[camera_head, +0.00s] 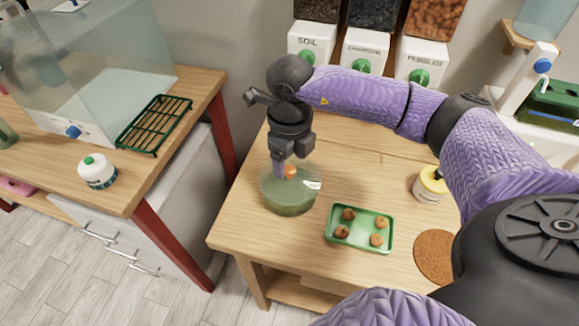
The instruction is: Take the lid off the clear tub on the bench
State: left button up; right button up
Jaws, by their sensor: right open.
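The clear tub (288,205) stands on the wooden bench, near its left edge, with something green inside. A clear lid (308,182) covers its top, with a small orange knob (291,172) in the middle. My right gripper (284,169) points down from above, with its fingers at the knob. It is open; I cannot tell whether the fingers touch the knob. The gripper hides the far part of the lid. My left gripper is not in view.
A green tray (342,243) with several brown balls, a cork mat (433,257) and a yellow-lidded jar (429,186) are to the right. Soil, charcoal and pebble dispensers (364,52) stand behind. A gap separates this bench from the left table (140,190).

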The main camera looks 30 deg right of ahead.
aim_at(290, 168)
notch_tip(290, 168, down, 3)
jog(key=shift+f, duration=0.1)
jog(key=shift+c, duration=0.3)
grip_shut()
